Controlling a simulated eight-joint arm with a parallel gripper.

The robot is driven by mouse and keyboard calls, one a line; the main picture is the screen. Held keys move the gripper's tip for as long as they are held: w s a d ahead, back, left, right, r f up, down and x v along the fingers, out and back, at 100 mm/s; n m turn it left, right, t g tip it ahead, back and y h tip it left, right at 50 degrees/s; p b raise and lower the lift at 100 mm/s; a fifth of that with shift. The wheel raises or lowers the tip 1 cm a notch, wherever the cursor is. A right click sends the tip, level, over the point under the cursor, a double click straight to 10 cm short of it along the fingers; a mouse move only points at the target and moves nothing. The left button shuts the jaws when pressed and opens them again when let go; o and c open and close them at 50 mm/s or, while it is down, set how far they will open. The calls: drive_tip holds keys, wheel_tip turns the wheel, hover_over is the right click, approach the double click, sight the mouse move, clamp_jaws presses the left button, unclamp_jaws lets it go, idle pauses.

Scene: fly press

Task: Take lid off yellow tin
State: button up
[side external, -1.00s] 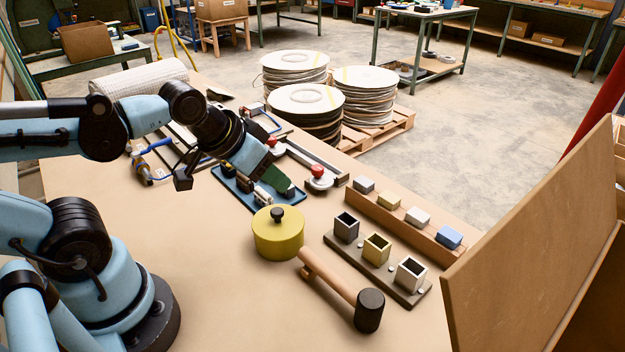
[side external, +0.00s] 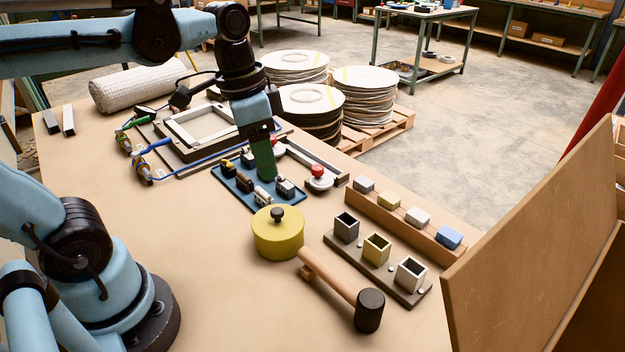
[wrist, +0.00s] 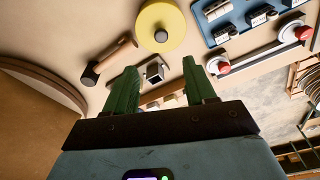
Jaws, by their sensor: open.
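The round yellow tin (side external: 291,240) stands upright on the bench. Its flat yellow lid (side external: 294,219) sits on it, with a black knob (side external: 277,215) in the middle. In the wrist view the lid (wrist: 173,20) is seen from above, beyond my fingertips, with its knob (wrist: 161,36). My gripper (side external: 266,178) points down in the side view, behind the tin and in front of or over the blue tray; its height is hard to judge. In the wrist view my green fingers (wrist: 160,72) are apart, with nothing held between them.
A blue tray (side external: 235,197) with small parts lies behind the tin. A mallet (side external: 340,288) lies in front. Square open boxes (side external: 376,248) on a dark base stand right, before a wooden rail (side external: 400,228) with small blocks. A large brown board (side external: 530,230) rises far right. Bench left of the tin is clear.

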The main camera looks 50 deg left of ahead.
sight(277, 210)
drive_tip(key=shift+w+d+f, duration=0.1)
drive_tip(key=shift+w+f, duration=0.15)
drive_tip(key=shift+f, duration=1.7)
drive_tip(key=shift+w+f, duration=0.2)
drive_tip(key=shift+f, duration=1.7)
drive_tip(key=shift+w+d+f, duration=0.1)
drive_tip(key=shift+w+f, duration=0.15)
drive_tip(key=shift+f, duration=1.7)
clamp_jaws()
drive_tip(key=shift+r, duration=0.15)
